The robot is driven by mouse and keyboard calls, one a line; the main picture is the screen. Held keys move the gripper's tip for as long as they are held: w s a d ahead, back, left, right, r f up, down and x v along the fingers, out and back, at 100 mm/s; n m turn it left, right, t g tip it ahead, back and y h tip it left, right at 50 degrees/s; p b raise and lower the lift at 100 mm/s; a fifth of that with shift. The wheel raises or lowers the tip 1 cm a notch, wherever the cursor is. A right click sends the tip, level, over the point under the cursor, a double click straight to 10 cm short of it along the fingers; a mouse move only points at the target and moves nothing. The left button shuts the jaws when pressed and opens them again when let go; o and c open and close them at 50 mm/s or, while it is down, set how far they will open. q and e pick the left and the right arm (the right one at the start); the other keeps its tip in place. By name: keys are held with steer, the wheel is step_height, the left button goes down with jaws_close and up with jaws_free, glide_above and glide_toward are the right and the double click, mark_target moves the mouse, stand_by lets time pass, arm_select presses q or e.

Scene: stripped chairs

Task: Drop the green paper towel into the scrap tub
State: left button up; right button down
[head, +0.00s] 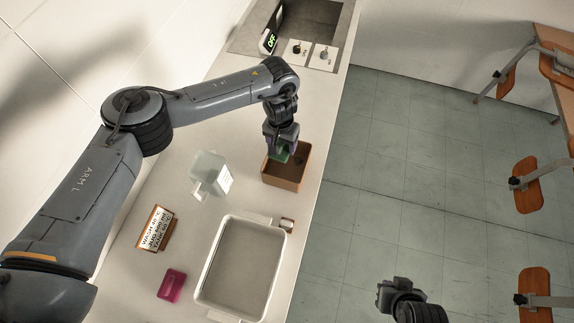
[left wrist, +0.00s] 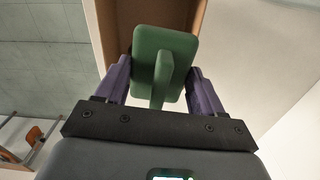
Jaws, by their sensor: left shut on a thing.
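The green paper towel (head: 283,155) shows as a flat green piece with a raised rib in the left wrist view (left wrist: 181,48). My left gripper (head: 281,150) is shut on it, with a purple finger on either side. The gripper points down over the brown, open-topped tub (head: 281,184), which I take for the scrap tub. The towel is over the tub's opening; I cannot tell how deep it sits. A tub wall also shows in the left wrist view (left wrist: 107,30). My right gripper (head: 393,289) is over the floor, away from the counter; its jaw state is unclear.
On the counter are a clear jug (head: 207,170), a sign (head: 156,229), a magenta block (head: 172,285) and a large pale basin (head: 200,284). A unit reading OFF (head: 268,42) stands by the far dark sink area. Chair parts (head: 527,185) are at right beyond open floor.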

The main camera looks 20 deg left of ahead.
arm_select(q)
steer(key=o, duration=1.1)
steer(key=shift+r, duration=0.5)
step_height(320, 180, up, 10)
steer(key=shift+f, duration=0.1)
steer(key=shift+d, duration=0.1)
